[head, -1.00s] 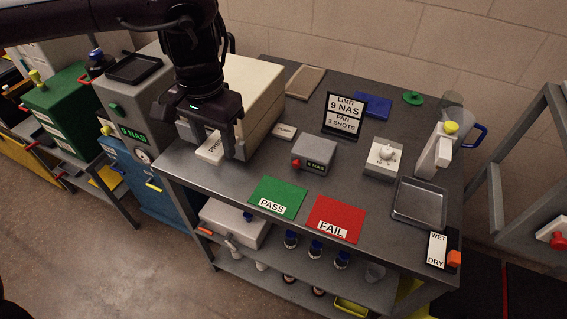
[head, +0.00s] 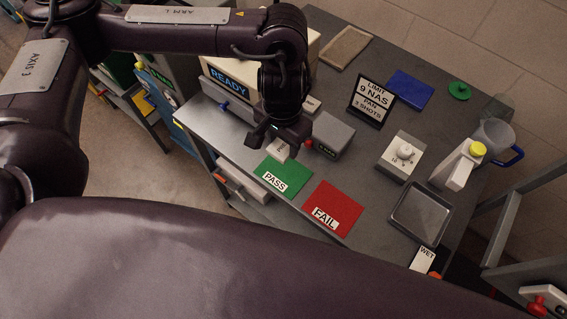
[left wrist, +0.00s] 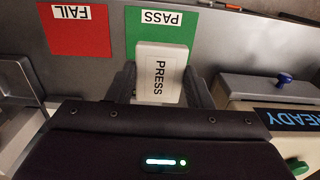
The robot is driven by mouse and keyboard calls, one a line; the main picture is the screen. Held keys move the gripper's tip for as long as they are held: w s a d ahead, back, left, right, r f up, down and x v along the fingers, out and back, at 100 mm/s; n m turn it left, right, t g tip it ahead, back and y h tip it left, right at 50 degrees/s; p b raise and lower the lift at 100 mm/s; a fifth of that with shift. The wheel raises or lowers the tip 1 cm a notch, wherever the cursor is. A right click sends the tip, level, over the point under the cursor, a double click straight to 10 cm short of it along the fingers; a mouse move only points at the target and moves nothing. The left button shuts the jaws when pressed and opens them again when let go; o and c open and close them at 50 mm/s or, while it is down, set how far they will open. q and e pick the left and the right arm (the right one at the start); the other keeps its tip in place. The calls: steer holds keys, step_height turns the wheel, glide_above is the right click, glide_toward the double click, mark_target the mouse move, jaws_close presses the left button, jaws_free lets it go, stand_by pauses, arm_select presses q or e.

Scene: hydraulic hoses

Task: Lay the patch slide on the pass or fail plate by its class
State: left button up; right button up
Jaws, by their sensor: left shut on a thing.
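The patch slide (head: 279,153) is a small white piece; in the left wrist view it shows the word PRESS (left wrist: 160,70). My left gripper (head: 279,140) is shut on it, with a dark finger on each side in the left wrist view (left wrist: 160,92). The slide is over the back edge of the green PASS plate (head: 292,175); I cannot tell if it touches. The plate also shows in the left wrist view (left wrist: 135,42). The red FAIL plate (head: 341,197) lies just right of it, bare. My right gripper is not in view.
A grey counter box (head: 334,131) stands close behind the plates, near my gripper. Behind are the LIMIT 9 NAS sign (head: 371,104) and the READY machine (head: 228,85). A knob box (head: 402,156) and metal tray (head: 420,211) stand to the right.

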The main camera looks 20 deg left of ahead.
arm_select(q)
steer(key=b, duration=0.1)
glide_above(283, 172)
step_height(283, 172, down, 8)
steer(key=shift+d+r, duration=0.1)
steer(key=shift+f, duration=0.3)
step_height(283, 172, down, 4)
steer(key=shift+r+b, duration=0.1)
steer(key=shift+b, duration=0.7)
steer(key=shift+w, duration=0.1)
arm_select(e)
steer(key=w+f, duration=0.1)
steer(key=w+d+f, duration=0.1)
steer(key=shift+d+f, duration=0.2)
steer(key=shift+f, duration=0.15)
arm_select(q)
steer(key=shift+f, duration=0.2)
steer(key=o, duration=1)
steer(key=shift+o, duration=0.2)
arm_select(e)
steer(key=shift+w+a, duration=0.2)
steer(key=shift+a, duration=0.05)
arm_select(q)
steer(key=shift+r, duration=0.15)
